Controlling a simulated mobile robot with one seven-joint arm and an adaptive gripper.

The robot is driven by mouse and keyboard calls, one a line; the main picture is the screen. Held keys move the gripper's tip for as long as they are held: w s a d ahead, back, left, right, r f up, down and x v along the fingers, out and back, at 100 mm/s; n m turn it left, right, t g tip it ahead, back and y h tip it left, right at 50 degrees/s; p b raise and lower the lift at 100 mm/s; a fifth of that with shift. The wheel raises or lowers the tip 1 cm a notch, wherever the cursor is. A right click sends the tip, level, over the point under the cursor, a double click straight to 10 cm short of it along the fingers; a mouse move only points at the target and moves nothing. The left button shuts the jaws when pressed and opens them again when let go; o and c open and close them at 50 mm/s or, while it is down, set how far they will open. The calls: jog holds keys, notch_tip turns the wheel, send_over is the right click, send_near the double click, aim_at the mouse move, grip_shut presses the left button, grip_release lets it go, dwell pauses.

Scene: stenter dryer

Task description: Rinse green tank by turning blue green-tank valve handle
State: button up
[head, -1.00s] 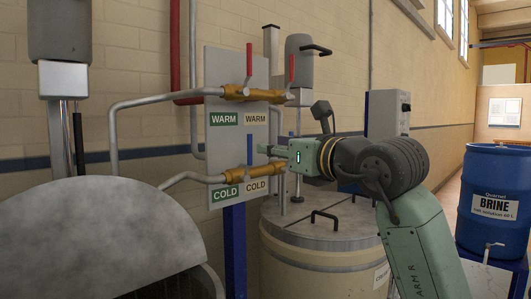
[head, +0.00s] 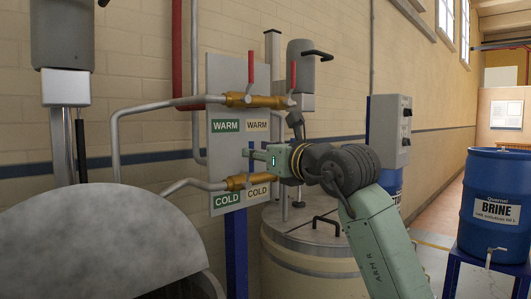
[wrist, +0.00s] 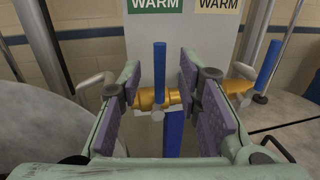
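The blue green-tank valve handle (wrist: 160,62) stands upright on the left part of the brass cold valve (wrist: 152,99) in the wrist view. My gripper (wrist: 158,88) is open, its purple-padded fingers on either side of this handle, with visible gaps to both. A second blue handle (wrist: 268,65) stands tilted outside the right finger. The green COLD label (head: 227,199) is below the valve's left part.
Red-handled warm valves (head: 258,100) sit above on the same board. Metal pipes (head: 160,107) run left to a grey rounded tank (head: 100,240). A lidded cream tank (head: 310,235) stands below my arm. A blue brine barrel (head: 497,205) is far right.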

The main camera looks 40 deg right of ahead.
jog(key=shift+w+d+p, duration=0.1)
jog(key=shift+w+p, duration=0.3)
jog(key=shift+w, duration=1.5)
grip_shut()
jog(key=shift+f, duration=0.1)
dwell(0.6)
